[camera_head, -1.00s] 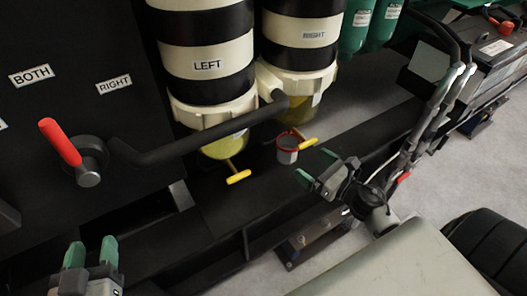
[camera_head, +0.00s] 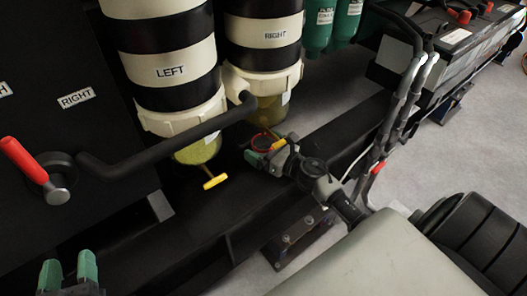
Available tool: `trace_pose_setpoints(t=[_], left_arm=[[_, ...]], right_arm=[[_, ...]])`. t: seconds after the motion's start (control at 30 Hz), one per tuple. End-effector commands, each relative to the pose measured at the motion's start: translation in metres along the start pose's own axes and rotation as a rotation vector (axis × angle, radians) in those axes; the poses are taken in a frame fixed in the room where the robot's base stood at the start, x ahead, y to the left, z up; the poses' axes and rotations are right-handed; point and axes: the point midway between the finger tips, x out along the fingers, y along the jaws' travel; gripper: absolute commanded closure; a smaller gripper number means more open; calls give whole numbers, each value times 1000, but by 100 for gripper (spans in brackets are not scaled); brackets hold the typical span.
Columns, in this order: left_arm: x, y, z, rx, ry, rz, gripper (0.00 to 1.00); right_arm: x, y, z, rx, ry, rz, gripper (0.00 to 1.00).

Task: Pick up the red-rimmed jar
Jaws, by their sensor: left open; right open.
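The red-rimmed jar (camera_head: 261,141) stands on the black frame rail below the right filter. Only part of its red rim shows; my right gripper hides most of its body. My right gripper (camera_head: 262,152) is open with its green fingertips at the jar, overlapping it in the picture. I cannot tell whether the fingers touch it or lie on both sides of it. My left gripper (camera_head: 66,268) is open and empty at the bottom left, far from the jar.
The left filter (camera_head: 172,72) and right filter (camera_head: 264,35) hang above, with yellow drain handles (camera_head: 215,181) below them. A black pipe (camera_head: 150,153) runs to a red-handled valve (camera_head: 22,158). Grey hoses (camera_head: 400,100) and a battery (camera_head: 450,45) are at right.

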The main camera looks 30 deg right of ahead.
Motion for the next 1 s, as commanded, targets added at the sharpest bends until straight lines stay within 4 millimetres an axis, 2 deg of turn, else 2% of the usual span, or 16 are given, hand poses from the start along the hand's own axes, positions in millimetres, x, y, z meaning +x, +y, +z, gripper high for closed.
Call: trace_pose_setpoints(t=[0.07,0.47,1.0], left_arm=[[0,0,0,0,0,0,51],[0,0,1,-1,-3,0,51],[-1,-1,8,0,-62,-3,51]], right_arm=[[0,0,0,0,0,0,1],[0,0,0,0,-1,0,60],[0,0,6,-1,-1,0,60]])
